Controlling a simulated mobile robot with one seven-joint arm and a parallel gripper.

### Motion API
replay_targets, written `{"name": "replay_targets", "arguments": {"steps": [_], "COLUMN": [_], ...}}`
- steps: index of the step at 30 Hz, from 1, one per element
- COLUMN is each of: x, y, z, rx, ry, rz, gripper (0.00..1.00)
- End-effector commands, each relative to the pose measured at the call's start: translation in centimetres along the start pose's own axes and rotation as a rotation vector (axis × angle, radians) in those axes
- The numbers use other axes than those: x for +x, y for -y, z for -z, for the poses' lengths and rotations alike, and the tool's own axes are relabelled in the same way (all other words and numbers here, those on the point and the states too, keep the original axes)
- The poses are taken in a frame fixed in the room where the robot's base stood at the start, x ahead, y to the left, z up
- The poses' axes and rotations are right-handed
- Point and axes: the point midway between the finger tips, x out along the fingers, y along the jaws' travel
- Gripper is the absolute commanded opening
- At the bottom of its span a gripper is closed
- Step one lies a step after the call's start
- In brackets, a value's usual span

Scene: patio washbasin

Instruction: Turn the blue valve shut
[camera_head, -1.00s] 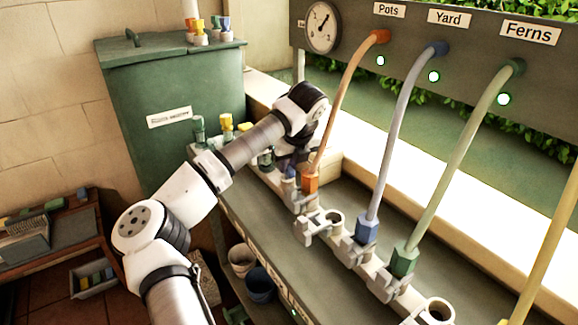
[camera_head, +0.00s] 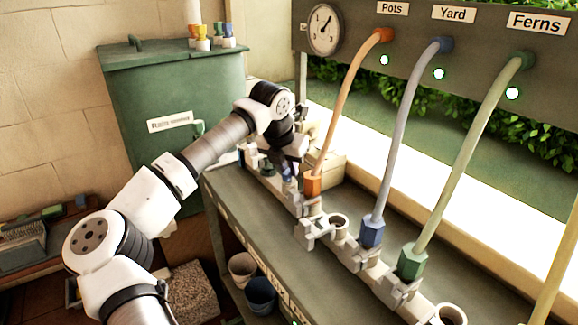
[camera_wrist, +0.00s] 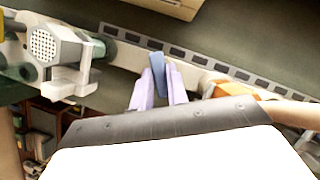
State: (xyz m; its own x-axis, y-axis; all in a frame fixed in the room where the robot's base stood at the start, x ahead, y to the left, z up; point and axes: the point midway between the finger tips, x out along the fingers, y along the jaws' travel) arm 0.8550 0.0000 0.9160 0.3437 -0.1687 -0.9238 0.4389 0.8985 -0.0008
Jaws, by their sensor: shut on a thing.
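In the wrist view the blue valve's handle (camera_wrist: 157,62) stands upright between the two pale lilac fingers of my gripper (camera_wrist: 159,80). The fingers are closed on it from both sides, and its lower part is partly hidden. In the head view my gripper (camera_head: 288,170) reaches down onto the rail at the left end of the bench, left of the orange hose fitting. Only a small blue bit shows there, and the arm hides most of the valve. I cannot tell the valve's exact angle.
An orange hose fitting (camera_head: 313,184) stands close to the right of my gripper. A blue hose fitting (camera_head: 372,230) and a green one (camera_head: 412,262) follow along the rail. A green bin (camera_head: 165,100) stands behind my arm. Two buckets (camera_head: 260,290) are under the bench.

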Motion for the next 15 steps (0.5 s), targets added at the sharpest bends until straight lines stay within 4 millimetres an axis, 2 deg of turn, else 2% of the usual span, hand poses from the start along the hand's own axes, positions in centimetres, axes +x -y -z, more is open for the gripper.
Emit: {"name": "replay_targets", "arguments": {"steps": [15], "x": [-0.27], "y": [-0.31], "z": [-0.26], "rx": [0.377], "ry": [0.004], "rz": [0.156], "gripper": [0.00]}}
